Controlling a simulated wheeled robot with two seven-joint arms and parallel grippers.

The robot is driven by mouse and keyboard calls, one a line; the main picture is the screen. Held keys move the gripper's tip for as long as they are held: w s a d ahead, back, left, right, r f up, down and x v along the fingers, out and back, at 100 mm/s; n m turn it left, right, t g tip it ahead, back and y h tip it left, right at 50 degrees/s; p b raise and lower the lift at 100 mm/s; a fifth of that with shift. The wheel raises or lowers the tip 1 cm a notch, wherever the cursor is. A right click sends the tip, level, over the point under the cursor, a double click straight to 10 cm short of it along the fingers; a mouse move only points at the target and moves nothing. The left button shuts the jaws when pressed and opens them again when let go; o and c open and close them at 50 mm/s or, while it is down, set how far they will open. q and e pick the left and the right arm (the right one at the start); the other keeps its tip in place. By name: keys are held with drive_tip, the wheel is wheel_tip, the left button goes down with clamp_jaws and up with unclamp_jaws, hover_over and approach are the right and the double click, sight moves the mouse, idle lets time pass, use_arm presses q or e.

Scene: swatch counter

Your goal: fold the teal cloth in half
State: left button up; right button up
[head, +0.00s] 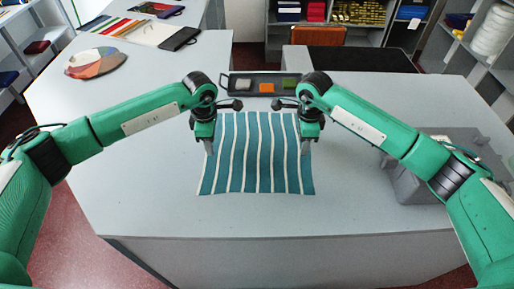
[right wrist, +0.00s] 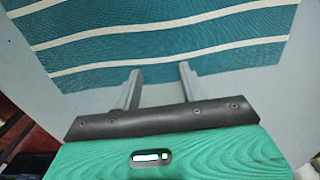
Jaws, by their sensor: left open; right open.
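The teal cloth (head: 256,165) with white stripes lies flat and spread out on the grey counter in the head view. It also fills the upper part of the right wrist view (right wrist: 170,55). My left gripper (head: 208,150) is open above the cloth's left edge, in its upper half. My right gripper (head: 306,149) is open at the cloth's right edge, in its upper half. In the right wrist view its two fingers (right wrist: 158,85) are apart with nothing between them, and their tips overlap the cloth's edge. I cannot tell whether either gripper touches the cloth.
A dark tray (head: 238,91) with small coloured blocks sits just behind the cloth. A grey bin (head: 405,185) stands at the right of the counter (head: 140,190). A colour fan (head: 95,62) lies at the back left. The counter in front of the cloth is clear.

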use_arm(q)
drive_tip(key=shift+s+f, duration=0.1)
drive_tip(key=shift+f, duration=0.15)
use_arm(e)
drive_tip(key=shift+s+f, duration=0.1)
drive_tip(key=shift+f, duration=0.15)
use_arm(q)
drive_tip(key=shift+f, duration=0.2)
use_arm(e)
drive_tip(key=shift+f, duration=0.2)
use_arm(q)
drive_tip(key=shift+r, duration=0.1)
clamp_jaws()
use_arm(e)
drive_tip(key=shift+r, duration=0.1)
clamp_jaws()
drive_tip(key=shift+r, duration=0.1)
